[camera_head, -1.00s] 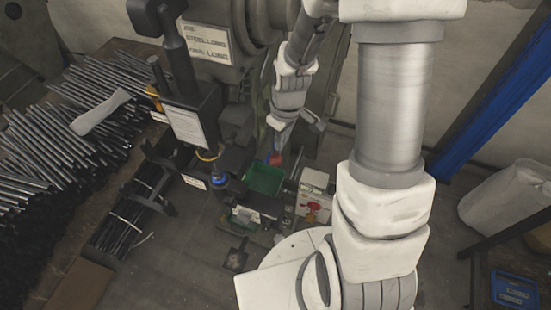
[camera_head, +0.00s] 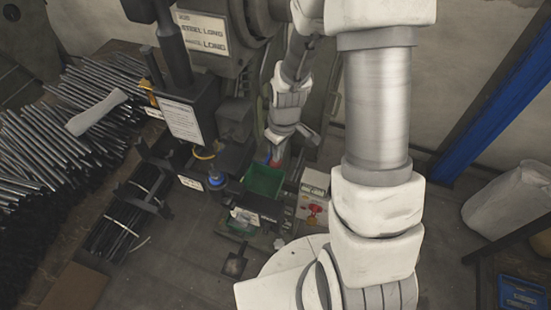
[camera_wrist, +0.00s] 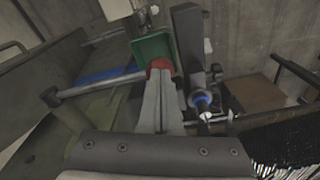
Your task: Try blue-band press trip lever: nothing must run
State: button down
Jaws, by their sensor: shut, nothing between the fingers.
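The blue-band press has a blue band (camera_head: 220,179) low on its tool; the band also shows in the wrist view (camera_wrist: 201,102). A lever (camera_wrist: 103,84) runs in from the left and ends in a red knob (camera_wrist: 158,65). The knob shows small beside my wrist in the head view (camera_head: 274,162). My gripper (camera_wrist: 161,78) is shut and empty, its fingertips right at the near side of the knob. I cannot tell whether they touch it. The tips are hard to make out in the head view.
A green bin (camera_wrist: 153,47) lies just beyond the knob. A box with a red button (camera_head: 314,208) stands right of the bin in the head view. A dark upright bar (camera_wrist: 189,45) is close right of my fingers. Rods (camera_head: 50,150) fill the bench at left.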

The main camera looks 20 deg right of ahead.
aim_at(278, 163)
jog(key=shift+f+b, duration=2.1)
jog(key=shift+f, duration=0.25)
jog(key=shift+r, duration=0.1)
jog(key=shift+s+d+r+p, duration=0.2)
jog(key=shift+s+d+r, duration=0.15)
jog(key=shift+s, duration=0.3)
jog(key=shift+s+d+r+p, duration=0.2)
jog(key=shift+s+d, duration=0.25)
jog(key=shift+s, duration=0.15)
jog(key=shift+r, duration=0.1)
notch_tip(278, 163, up, 17)
jog(key=s+d, duration=0.1)
jog(key=shift+s+p, duration=0.25)
jog(key=shift+p, duration=0.15)
jog(key=shift+r, duration=0.1)
